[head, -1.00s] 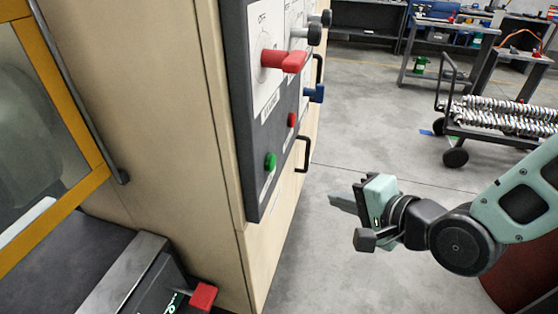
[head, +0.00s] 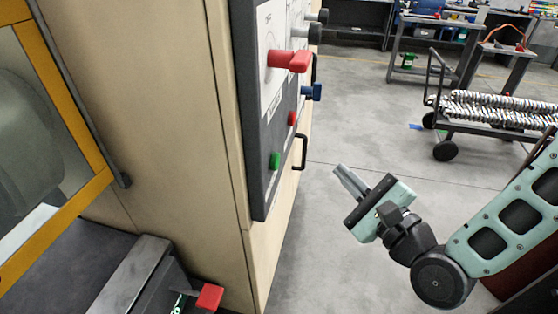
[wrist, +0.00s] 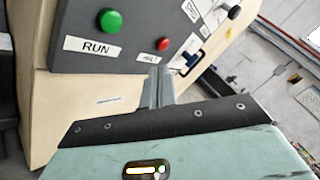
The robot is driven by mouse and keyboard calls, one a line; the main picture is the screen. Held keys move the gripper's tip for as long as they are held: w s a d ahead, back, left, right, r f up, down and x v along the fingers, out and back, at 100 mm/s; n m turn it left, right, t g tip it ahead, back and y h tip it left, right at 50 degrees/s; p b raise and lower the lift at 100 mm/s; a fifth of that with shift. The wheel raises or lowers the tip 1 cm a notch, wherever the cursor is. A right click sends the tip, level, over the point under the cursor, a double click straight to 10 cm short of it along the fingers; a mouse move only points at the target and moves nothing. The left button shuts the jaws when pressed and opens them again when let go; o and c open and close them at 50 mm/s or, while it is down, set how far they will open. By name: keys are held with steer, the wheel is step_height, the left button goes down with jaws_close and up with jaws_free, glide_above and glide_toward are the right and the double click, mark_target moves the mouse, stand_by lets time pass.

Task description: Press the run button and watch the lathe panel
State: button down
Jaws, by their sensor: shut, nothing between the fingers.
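The green RUN button (head: 275,160) is low on the dark-framed control panel (head: 259,185) of the beige machine. In the wrist view the green button (wrist: 110,21) stands out above its RUN label (wrist: 92,47), left of my fingers. The red button (head: 292,118) is beyond it in the head view and also shows in the wrist view (wrist: 163,44), with a partly covered label. My gripper (head: 340,170) is shut and empty, in the air right of the panel, apart from it. Its closed fingers (wrist: 160,72) point toward the panel.
Above the buttons are a red rotary handle (head: 289,60), a blue handle (head: 312,92) and grey knobs (head: 315,25). A black door pull (head: 300,152) sticks out beyond the panel. A wheeled cart (head: 480,112) stands at the right. The floor between is open.

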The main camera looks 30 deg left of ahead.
mark_target(275, 161)
steer(key=s+a, duration=0.2)
steer(key=a, duration=0.6)
steer(key=shift+a, duration=0.25)
steer(key=shift+a, duration=0.15)
stand_by(1.8)
steer(key=shift+s+a, duration=0.15)
steer(key=shift+a, duration=0.1)
